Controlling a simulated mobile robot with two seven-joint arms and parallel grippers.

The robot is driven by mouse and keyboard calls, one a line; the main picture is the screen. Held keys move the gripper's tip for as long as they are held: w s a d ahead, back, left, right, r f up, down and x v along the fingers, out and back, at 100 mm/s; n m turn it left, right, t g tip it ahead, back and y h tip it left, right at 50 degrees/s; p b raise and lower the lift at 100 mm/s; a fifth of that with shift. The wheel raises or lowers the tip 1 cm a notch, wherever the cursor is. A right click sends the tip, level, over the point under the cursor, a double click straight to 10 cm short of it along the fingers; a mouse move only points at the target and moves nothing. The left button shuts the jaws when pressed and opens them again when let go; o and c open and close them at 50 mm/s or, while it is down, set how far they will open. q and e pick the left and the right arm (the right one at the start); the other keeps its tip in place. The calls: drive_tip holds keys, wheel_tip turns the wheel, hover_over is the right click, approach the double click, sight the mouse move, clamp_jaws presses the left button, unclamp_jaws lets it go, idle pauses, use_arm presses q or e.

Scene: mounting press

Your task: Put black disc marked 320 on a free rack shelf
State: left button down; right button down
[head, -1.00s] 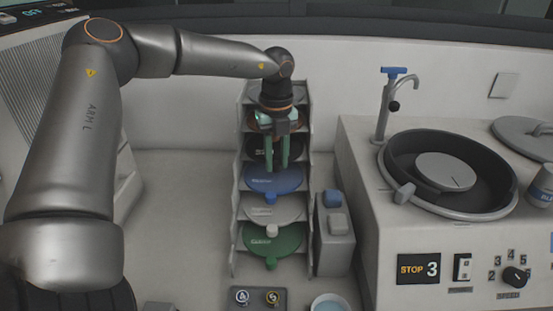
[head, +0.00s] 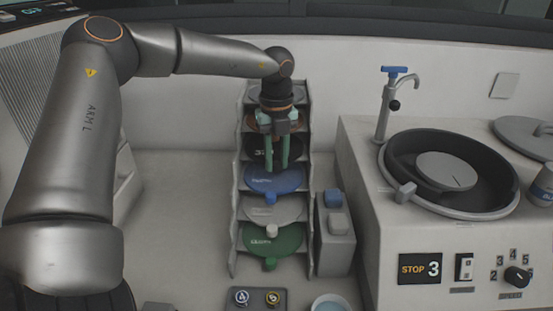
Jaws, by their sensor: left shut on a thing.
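The disc rack (head: 237,225) stands left of the machine, with discs on its stacked shelves. The black disc (head: 255,147), its white marking partly hidden, sits on a middle shelf, above the blue disc (head: 262,181). My left gripper (head: 277,168) points down in front of the rack, its green fingers over the black disc's front. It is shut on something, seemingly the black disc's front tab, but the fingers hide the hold. My right gripper is not in view.
A grey disc (head: 290,209) and a green disc (head: 280,241) lie on lower shelves; a brown disc (head: 256,122) is above. A grey block stand (head: 335,245) is right of the rack. The polishing machine (head: 375,215) fills the right. Counter left of the rack is clear.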

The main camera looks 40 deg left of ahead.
use_arm(q)
drive_tip(key=c, duration=0.6)
unclamp_jaws()
drive_tip(key=shift+o, duration=0.2)
wheel_tip(320, 180, up, 13)
drive_tip(key=shift+f, duration=0.2)
drive_tip(key=shift+f, duration=0.1)
